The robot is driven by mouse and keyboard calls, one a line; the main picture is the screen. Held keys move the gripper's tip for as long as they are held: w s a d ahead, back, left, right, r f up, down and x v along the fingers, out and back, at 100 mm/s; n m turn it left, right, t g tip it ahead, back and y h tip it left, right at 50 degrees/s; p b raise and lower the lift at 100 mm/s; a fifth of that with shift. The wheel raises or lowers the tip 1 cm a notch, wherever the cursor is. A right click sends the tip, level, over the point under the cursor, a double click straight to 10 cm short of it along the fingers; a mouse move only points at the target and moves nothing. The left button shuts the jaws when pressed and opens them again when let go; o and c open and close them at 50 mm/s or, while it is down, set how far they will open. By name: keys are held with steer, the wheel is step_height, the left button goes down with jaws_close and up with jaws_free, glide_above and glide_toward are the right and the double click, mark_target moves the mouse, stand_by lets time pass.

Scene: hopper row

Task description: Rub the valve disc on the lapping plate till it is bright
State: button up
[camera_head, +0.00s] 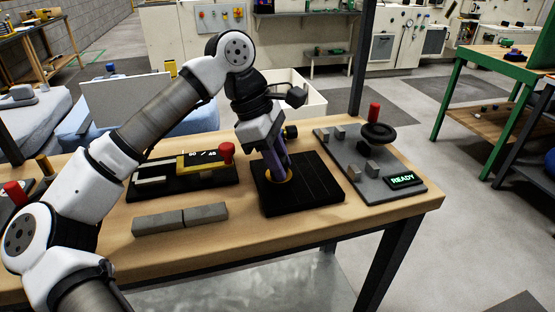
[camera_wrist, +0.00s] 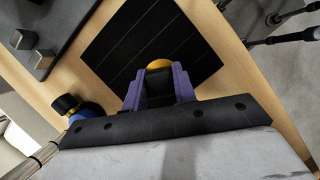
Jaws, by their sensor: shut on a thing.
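The valve disc (camera_head: 286,177) is a small brass-yellow round piece at the tips of my gripper's purple fingers. The lapping plate (camera_head: 312,191) is a flat, square black plate on the wooden bench. My gripper (camera_head: 278,163) points down over the plate's left-middle part, shut on the disc. In the wrist view the disc (camera_wrist: 159,65) shows as a yellow-orange top edge between the fingers, in front of the lined black plate (camera_wrist: 140,33). The disc appears at the plate's surface, but I cannot tell whether it touches. Its underside is hidden.
Left of the plate stands a black-and-yellow unit (camera_head: 200,163) with a lit number display and a red knob. A grey bar (camera_head: 180,219) lies in front of it. Right of the plate is a grey board (camera_head: 350,168) with small blocks, a black handwheel (camera_head: 378,134) and a green READY display (camera_head: 402,179).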

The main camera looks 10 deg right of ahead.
steer(key=shift+w+d, duration=0.1)
steer(key=shift+d, duration=3.3)
steer(key=shift+a+f, duration=0.1)
steer(key=shift+a, duration=3.55)
steer(key=shift+d, duration=0.1)
steer(key=shift+d, duration=3.55)
steer(key=shift+a, duration=0.1)
